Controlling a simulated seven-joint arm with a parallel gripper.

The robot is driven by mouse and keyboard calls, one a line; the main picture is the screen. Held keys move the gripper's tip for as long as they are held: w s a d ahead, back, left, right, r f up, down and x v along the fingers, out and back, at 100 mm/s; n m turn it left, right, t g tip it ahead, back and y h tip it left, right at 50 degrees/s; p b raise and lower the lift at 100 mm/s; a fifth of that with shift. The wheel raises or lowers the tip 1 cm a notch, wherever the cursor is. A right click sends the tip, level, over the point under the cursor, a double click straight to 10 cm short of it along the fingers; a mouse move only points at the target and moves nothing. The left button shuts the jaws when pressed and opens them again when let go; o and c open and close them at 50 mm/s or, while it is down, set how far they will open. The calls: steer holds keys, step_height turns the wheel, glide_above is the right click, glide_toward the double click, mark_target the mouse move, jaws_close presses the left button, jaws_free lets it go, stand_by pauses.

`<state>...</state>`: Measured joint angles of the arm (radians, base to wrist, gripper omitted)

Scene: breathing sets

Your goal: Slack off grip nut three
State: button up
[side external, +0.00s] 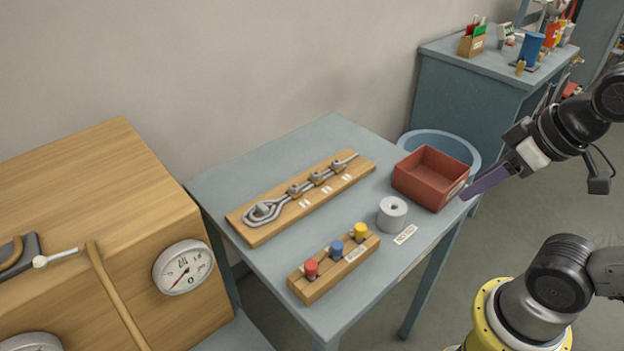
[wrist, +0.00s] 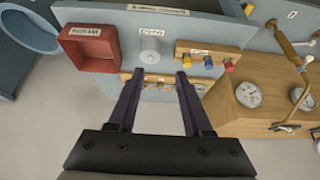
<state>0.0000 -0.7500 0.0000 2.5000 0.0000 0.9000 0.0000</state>
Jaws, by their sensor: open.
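A wooden board (side external: 262,232) lies on the blue-grey table and carries a steel rope looped into an eye (side external: 263,211). Three grips sit along the rope: one nearest the eye (side external: 294,191), a middle one (side external: 316,178) and one nearest the rope's free end (side external: 338,166). Small white labels lie beside them, too small to read, so I cannot tell which is three. In the wrist view the board is partly hidden behind my fingers. My gripper (wrist: 160,74) is open and empty. In the side view it is off the table's right edge, beside the red tray, well away from the grips.
A red open tray (side external: 430,193) and a grey cylinder (side external: 392,214) stand on the table's right. A wooden block (side external: 318,287) with red, blue and yellow knobs is at the front. A blue tub (side external: 465,150) is behind the tray. A wooden cabinet with gauges (side external: 183,267) stands left.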

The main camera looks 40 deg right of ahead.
steer(key=shift+o, duration=0.5)
steer(key=w+r+m+g, duration=0.1)
steer(key=w+r+m, duration=0.5)
steer(key=w+m, duration=0.3)
steer(key=w+r+m+g, duration=0.1)
steer(key=w+r+m, duration=0.5)
steer(key=w+m, duration=0.3)
steer(key=m+g, duration=0.4)
glide_above(316, 173)
step_height(316, 173, down, 15)
step_height(316, 173, down, 15)
steer(key=shift+r, duration=0.2)
steer(key=shift+c, duration=0.3)
